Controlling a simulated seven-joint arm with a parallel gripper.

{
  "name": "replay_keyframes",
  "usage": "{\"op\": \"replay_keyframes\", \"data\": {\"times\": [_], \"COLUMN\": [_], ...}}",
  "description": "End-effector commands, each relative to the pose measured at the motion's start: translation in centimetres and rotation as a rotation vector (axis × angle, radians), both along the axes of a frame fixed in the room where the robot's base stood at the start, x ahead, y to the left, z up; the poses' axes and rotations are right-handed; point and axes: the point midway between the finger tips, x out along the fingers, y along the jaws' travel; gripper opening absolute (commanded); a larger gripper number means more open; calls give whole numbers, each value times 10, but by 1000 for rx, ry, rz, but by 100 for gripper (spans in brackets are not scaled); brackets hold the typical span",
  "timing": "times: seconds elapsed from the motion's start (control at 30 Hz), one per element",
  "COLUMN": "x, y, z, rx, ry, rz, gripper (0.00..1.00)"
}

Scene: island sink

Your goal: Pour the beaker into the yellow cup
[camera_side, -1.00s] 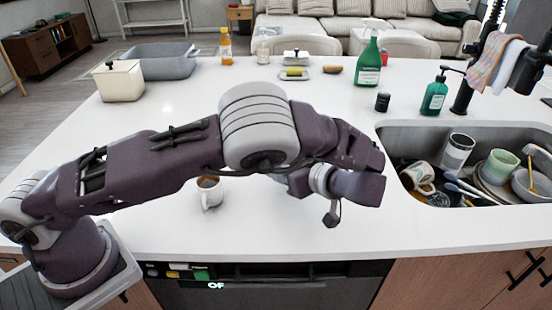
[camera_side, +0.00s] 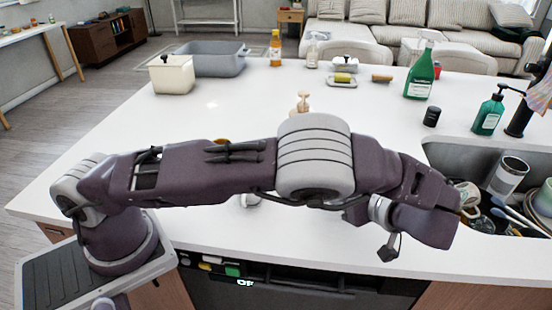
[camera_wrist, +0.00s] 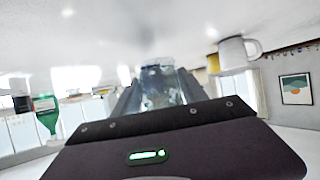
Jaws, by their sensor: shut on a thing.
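My gripper (camera_wrist: 160,88) is shut on the clear glass beaker (camera_wrist: 161,80), which sits between the two dark fingers in the wrist view. The beaker's contents are hard to make out. In the side view my wrist hides the fingers and the beaker. A small yellow patch (camera_wrist: 213,62) shows beside a white mug (camera_wrist: 233,52) in the wrist view; it may be the yellow cup, partly hidden. A yellow-orange edge (camera_side: 220,141) peeks above my forearm in the side view. I cannot tell whether it is the same thing.
The sink (camera_side: 455,155) with dishes lies at the right. A tan object (camera_side: 300,103) stands behind my arm.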

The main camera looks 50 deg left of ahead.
Motion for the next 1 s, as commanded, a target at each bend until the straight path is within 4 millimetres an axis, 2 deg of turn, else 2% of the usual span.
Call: {"op": "replay_keyframes", "data": {"times": [0.17,0.47,0.77,1.0], "x": [2,12,9,-20], "y": [10,60,142,214], "z": [0,3,15,33], "rx": [1,1,1,2], "ry": [0,0,1,3], "rz": [-6,-36,-72,-77], "gripper": [1,1,1,1]}}
